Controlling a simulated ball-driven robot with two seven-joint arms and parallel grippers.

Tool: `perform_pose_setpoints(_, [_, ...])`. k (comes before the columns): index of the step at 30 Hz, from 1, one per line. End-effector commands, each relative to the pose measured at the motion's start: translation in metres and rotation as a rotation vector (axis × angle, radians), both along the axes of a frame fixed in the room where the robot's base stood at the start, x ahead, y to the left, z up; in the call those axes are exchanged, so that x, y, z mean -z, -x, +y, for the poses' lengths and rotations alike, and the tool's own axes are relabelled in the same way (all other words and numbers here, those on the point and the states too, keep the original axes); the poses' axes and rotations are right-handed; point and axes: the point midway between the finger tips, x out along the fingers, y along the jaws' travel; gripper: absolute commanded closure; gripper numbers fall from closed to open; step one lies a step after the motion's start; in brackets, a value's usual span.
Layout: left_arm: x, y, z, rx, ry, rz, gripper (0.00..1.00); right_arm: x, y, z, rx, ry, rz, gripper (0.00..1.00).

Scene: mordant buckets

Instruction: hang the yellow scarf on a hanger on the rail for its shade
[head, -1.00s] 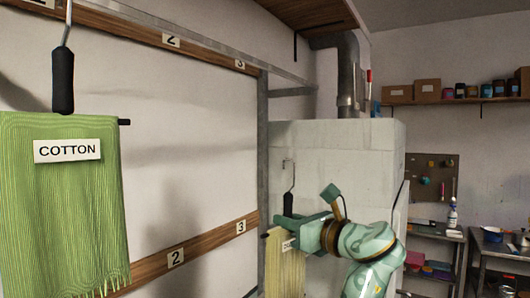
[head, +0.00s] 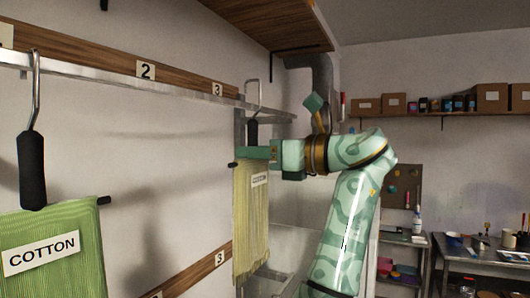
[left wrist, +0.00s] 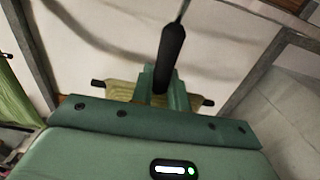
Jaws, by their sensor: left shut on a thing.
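The yellow scarf (head: 250,225) hangs in folds from a hanger, with a small white label near its top whose words are too small to read. The hanger has a black handle (head: 252,131) and a grey wire hook (head: 253,92). My left gripper (head: 258,152) is shut on the handle, just above the scarf. The hook is level with the metal rail (head: 120,92) near its far end; I cannot tell whether it touches the rail. In the left wrist view the handle (left wrist: 168,58) stands between the fingers, with the scarf (left wrist: 120,90) behind. My right gripper is out of view.
A green scarf (head: 50,275) labelled COTTON hangs from the rail at the left. Number plates 2 (head: 146,70) and 3 (head: 217,89) mark the wooden wall strip. A wooden shelf (head: 235,22) overhangs the far end. A cluttered bench (head: 480,255) stands at the right.

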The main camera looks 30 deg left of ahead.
Motion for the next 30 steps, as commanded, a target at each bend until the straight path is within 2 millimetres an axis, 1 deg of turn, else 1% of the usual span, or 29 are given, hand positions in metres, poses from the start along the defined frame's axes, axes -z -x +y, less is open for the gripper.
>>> perform_pose_setpoints(3, [0.0,0.001,0.012,0.0,0.0,-0.001,1.0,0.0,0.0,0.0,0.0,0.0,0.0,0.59])
perform_pose_setpoints(19, [0.0,0.007,0.062,0.0,-0.001,0.0,1.0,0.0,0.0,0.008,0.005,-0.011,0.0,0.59])
perform_pose_setpoints(21, [0.01,0.006,0.06,0.003,0.0,0.002,1.0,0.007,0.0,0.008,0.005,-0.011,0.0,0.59])
perform_pose_setpoints(24, [0.016,0.006,0.06,0.002,0.0,0.001,1.0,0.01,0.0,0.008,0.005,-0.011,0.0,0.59])
perform_pose_setpoints(30, [0.021,0.006,0.06,0.002,0.0,0.0,1.0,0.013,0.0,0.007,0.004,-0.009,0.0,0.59])
